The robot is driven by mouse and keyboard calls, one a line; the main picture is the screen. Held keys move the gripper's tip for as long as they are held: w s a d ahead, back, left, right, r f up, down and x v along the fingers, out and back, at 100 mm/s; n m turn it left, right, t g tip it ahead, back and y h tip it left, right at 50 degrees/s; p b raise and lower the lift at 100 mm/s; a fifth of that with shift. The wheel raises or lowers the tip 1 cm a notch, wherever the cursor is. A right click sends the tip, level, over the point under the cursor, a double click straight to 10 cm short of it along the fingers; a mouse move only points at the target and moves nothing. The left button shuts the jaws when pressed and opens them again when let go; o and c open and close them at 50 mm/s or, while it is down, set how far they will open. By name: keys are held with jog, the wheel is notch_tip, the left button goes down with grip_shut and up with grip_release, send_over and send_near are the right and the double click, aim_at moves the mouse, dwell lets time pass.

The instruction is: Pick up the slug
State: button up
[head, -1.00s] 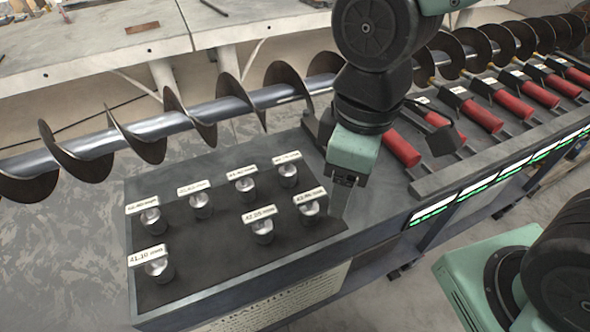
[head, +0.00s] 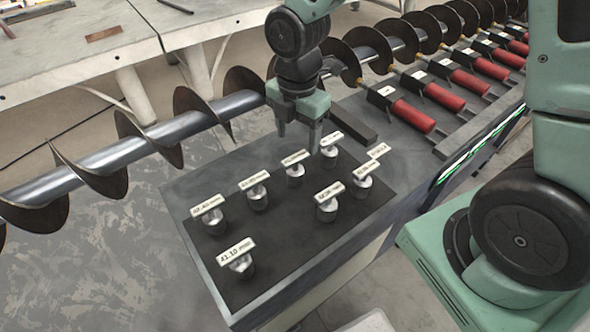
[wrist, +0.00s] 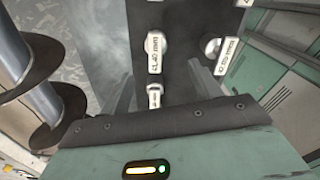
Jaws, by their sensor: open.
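Several short silver metal slugs stand upright on a dark mat (head: 287,222), each with a white size label. The front-left slug (head: 240,262) has a label reading 41.10 mm. Others include a middle-right slug (head: 328,208) and a back slug (head: 295,172). My gripper (head: 298,143) is open and empty, pointing down over the back edge of the mat, above and behind the back slugs. In the wrist view, one slug (wrist: 154,97) shows between the fingers, partly hidden by the gripper body. Two further slugs (wrist: 155,45) (wrist: 212,46) lie beyond it.
A long steel auger (head: 150,140) runs behind the slug bench. Red-handled tools (head: 412,115) line the right-hand bench. A dark bar (head: 352,122) lies right of my gripper. A pale table (head: 100,50) stands at the back left.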

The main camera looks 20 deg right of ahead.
aim_at(295, 169)
notch_tip(295, 169, down, 6)
jog(key=shift+r, duration=0.1)
jog(key=shift+w+a+f+p, duration=0.15)
jog(key=shift+f+p, duration=0.35)
jog(key=shift+f, duration=0.8)
jog(key=shift+w+d+f+p, duration=0.15)
jog(key=shift+f+p, duration=0.35)
jog(key=shift+f, duration=0.8)
jog(key=shift+a, duration=0.1)
jog(key=c, duration=1.2)
jog(key=shift+w+r, duration=0.1)
notch_tip(295, 169, up, 9)
jog(key=shift+r+b, duration=0.2)
jog(key=shift+b, duration=0.5)
jog(key=shift+r, duration=0.25)
